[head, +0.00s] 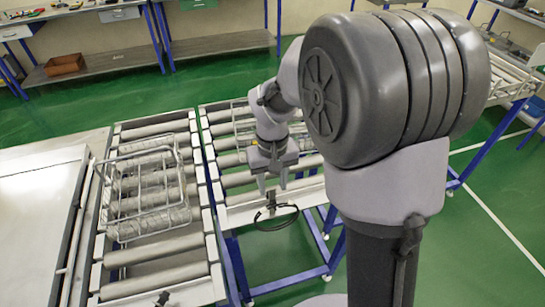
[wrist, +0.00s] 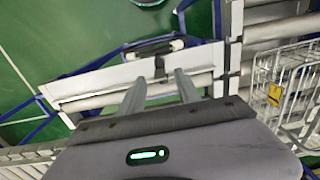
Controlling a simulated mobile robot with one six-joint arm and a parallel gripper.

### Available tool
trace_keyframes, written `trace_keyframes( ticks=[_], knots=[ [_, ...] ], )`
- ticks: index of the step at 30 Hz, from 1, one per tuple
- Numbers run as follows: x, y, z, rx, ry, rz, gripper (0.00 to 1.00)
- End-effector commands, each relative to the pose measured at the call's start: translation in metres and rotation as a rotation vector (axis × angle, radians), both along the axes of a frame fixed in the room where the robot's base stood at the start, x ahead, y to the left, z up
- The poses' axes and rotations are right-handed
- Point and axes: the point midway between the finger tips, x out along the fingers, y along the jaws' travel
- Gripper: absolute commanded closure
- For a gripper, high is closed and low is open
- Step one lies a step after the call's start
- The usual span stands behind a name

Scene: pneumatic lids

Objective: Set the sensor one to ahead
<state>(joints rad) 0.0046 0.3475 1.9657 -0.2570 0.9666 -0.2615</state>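A small black sensor (head: 271,198) is mounted at the near end of the right roller conveyor, with a black cable looping below it. In the wrist view the dark sensor (wrist: 160,66) shows on the pale end rail, just beyond and between my fingertips. My gripper (head: 273,187) points down at that conveyor end; its two grey fingers (wrist: 160,78) are apart with nothing between them. I cannot tell whether a finger touches the sensor. Another small black device (head: 163,298) is at the near end of the left conveyor. No labels tell which is sensor one.
A wire basket (head: 146,190) stands on the left roller conveyor (head: 155,250). Another basket (wrist: 290,85) with a yellow tag is near my gripper in the wrist view. Blue legs (head: 235,265) support the conveyors. Green floor (head: 285,245) lies open beyond the conveyor end.

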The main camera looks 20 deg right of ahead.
Motion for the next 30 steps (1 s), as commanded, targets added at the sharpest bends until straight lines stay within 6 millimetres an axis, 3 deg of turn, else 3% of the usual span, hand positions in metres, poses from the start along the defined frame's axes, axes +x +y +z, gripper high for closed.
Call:
trace_keyframes(
  ticks=[1,6,12,27,30],
  knots=[
    [0.001,0.000,0.021,0.000,-0.005,-0.001,0.60],
    [0.001,0.000,0.071,0.001,-0.003,-0.002,0.60],
    [0.000,0.000,0.103,0.001,-0.001,-0.001,0.60],
    [0.000,0.000,0.107,0.000,-0.001,-0.001,0.60],
    [-0.013,0.003,0.108,0.015,-0.042,-0.027,0.60]
  ],
)
